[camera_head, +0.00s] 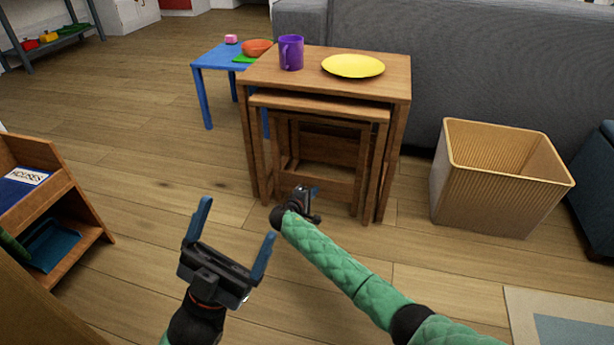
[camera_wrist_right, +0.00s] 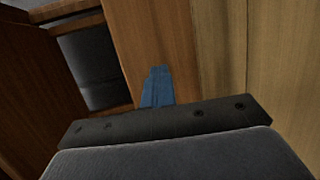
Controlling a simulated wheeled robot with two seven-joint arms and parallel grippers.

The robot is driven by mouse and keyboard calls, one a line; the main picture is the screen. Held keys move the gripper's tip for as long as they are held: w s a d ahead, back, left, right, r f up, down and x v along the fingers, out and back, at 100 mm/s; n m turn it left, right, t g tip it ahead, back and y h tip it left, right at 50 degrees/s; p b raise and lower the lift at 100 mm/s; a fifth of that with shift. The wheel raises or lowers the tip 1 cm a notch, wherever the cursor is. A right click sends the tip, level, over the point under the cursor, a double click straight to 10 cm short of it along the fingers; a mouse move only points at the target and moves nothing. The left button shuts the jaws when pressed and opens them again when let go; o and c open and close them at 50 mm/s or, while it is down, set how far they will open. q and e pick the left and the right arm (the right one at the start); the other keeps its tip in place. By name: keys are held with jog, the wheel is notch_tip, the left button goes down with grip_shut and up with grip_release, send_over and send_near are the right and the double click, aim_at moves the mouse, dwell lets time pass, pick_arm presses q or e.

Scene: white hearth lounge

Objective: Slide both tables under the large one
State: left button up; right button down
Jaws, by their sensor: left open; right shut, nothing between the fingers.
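The large wooden table (camera_head: 310,63) stands in the middle of the head view with a purple mug (camera_head: 291,53) and a yellow plate (camera_head: 353,66) on top. A middle-sized wooden table (camera_head: 320,105) stands beneath it, its top edge showing just under the large top. A smaller wooden frame, the small table (camera_head: 325,121), sits inside that one. My right gripper (camera_head: 308,192) is shut and empty, low at the front of the nested tables. In the right wrist view its blue fingertips (camera_wrist_right: 157,87) are together beside brown wood; contact is unclear. My left gripper (camera_head: 234,228) is open and empty above the floor.
A ribbed bin (camera_head: 485,190) stands right, and a grey sofa (camera_head: 440,60) behind. A wooden shelf (camera_head: 75,190) is at left. Floor (camera_head: 150,130) between shelf and tables is clear.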

jog(key=shift+r+p, duration=0.7)
jog(key=shift+p, duration=0.4)
jog(key=shift+s+a+r+p, duration=0.25)
jog(key=shift+s+p, duration=0.5)
jog(key=shift+s, duration=0.1)
jog(key=shift+s+a+r+p, duration=0.3)
jog(key=shift+s+p, duration=0.4)
jog(key=shift+s, duration=0.1)
jog(key=shift+s+a+r+p, duration=0.25)
jog(key=shift+s+p, duration=0.5)
jog(key=shift+s, duration=0.1)
jog(key=shift+r, duration=0.1)
